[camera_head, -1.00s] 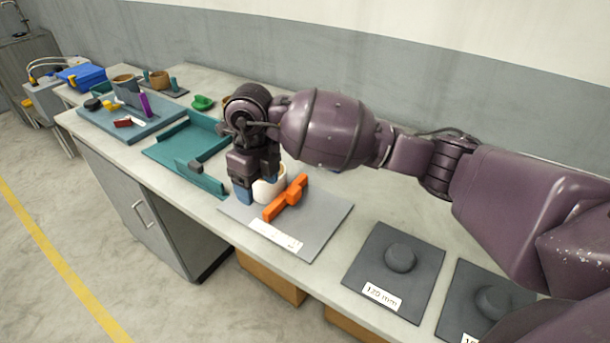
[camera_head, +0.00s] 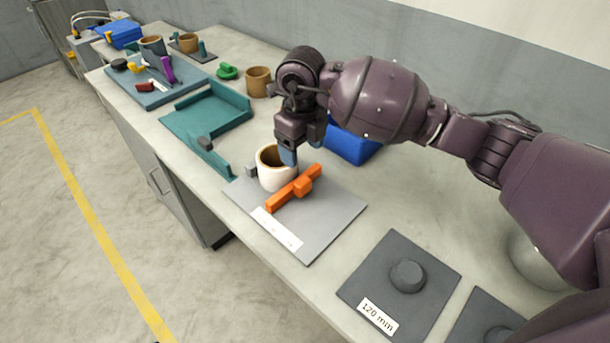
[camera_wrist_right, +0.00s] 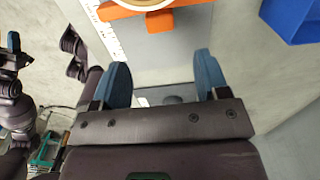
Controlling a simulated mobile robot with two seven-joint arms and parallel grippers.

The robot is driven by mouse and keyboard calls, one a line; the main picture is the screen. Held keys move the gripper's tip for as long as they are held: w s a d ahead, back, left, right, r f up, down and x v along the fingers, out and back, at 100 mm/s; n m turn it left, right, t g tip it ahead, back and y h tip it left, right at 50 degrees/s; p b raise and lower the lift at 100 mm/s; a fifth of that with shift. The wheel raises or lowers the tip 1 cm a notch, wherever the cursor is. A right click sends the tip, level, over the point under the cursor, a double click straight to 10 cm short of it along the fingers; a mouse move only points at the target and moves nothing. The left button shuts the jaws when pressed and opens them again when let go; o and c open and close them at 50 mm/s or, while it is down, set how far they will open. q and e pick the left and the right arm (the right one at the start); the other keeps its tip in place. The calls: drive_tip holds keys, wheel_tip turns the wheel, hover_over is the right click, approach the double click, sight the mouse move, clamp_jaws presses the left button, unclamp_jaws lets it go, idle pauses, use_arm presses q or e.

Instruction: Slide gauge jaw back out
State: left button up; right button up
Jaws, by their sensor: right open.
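The gauge is a light grey plate (camera_head: 322,222) with a white scale strip (camera_head: 277,229) along its front edge. Its orange jaw (camera_head: 302,186) lies across the plate, against or very close to a cream ring (camera_head: 277,178) with a brown inside. A small grey block (camera_head: 251,170) stands at the ring's other side. What seems my left gripper (camera_wrist_right: 12,52) shows small at the left edge there.
A teal tray (camera_head: 240,98) lies left of the gauge. A blue bin (camera_head: 350,147) stands behind my right gripper. Dark plates with round knobs, one labelled 120 mm (camera_head: 377,315), lie to the right. A brown cup (camera_head: 258,82) stands farther back.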

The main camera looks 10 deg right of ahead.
sight(306, 183)
wheel_tip(306, 183, down, 10)
drive_tip(key=shift+r+b, duration=0.2)
drive_tip(key=shift+b, duration=0.1)
clamp_jaws()
drive_tip(key=shift+s+d+r+p, duration=0.2)
drive_tip(key=shift+s+d+p, duration=0.15)
drive_tip(key=shift+s+p, duration=0.05)
drive_tip(key=s+d+p, duration=0.1)
drive_tip(key=s, duration=0.1)
drive_tip(key=s+d+p, duration=0.1)
drive_tip(key=s+d, duration=0.1)
drive_tip(key=s, duration=0.1)
drive_tip(key=s+d+p, duration=0.1)
drive_tip(key=s+d, duration=0.1)
drive_tip(key=shift+s+p, duration=0.35)
drive_tip(key=shift+p, duration=0.05)
drive_tip(key=shift+s+d+f, duration=0.1)
drive_tip(key=shift+d, duration=0.05)
drive_tip(key=shift+f, duration=0.1)
